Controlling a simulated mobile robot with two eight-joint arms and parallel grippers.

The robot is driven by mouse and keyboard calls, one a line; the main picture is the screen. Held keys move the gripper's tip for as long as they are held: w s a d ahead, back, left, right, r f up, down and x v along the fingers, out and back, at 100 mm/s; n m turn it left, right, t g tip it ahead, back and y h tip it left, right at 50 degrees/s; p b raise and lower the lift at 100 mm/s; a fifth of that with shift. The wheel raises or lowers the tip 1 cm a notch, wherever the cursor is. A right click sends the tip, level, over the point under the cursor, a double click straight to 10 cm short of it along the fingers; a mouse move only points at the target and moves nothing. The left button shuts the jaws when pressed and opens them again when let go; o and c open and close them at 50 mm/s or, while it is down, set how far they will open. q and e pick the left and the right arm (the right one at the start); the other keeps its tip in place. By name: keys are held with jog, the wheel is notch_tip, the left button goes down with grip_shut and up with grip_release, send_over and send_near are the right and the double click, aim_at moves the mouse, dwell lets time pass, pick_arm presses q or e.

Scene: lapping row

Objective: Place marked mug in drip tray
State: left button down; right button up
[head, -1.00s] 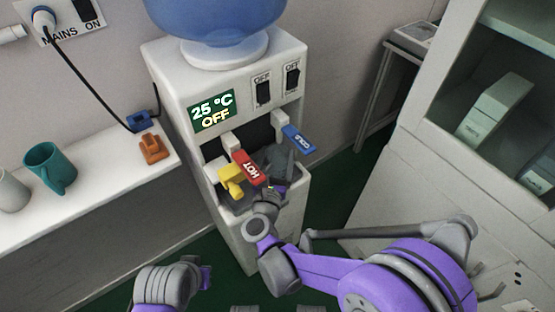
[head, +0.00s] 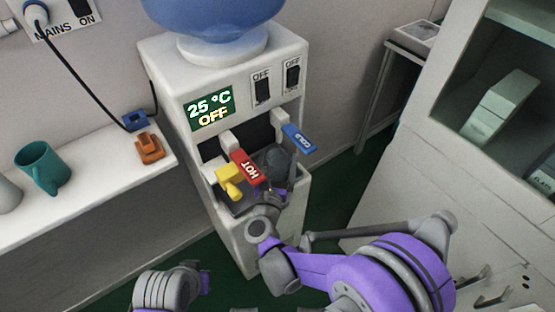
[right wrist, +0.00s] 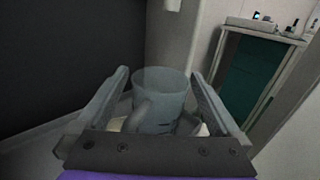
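A dark grey mug (head: 278,165) is at the dispenser's bay, below the blue COLD lever and right of the red HOT lever. In the right wrist view the grey mug (right wrist: 160,100) stands upright between my right gripper's fingers (right wrist: 160,85), its handle towards the camera. In the head view the right gripper (head: 270,192) is partly hidden. The drip tray (head: 236,207) shows only in part, so contact with the mug is unclear. No mark is visible. My left gripper (head: 205,278) shows at the bottom, fingers unclear.
The dispenser (head: 240,240) reads 25 °C OFF. A yellow part (head: 229,181) sits beside the HOT lever (head: 246,166); the COLD lever (head: 299,138) is close to the mug. A teal mug (head: 45,170) and a grey-white mug (head: 8,195) stand on the left shelf. A cabinet is at right.

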jog(key=shift+r, duration=0.25)
jog(key=s+a+p, duration=0.1)
jog(key=s+a, duration=0.1)
jog(key=s, duration=1)
jog(key=shift+w+d, duration=0.1)
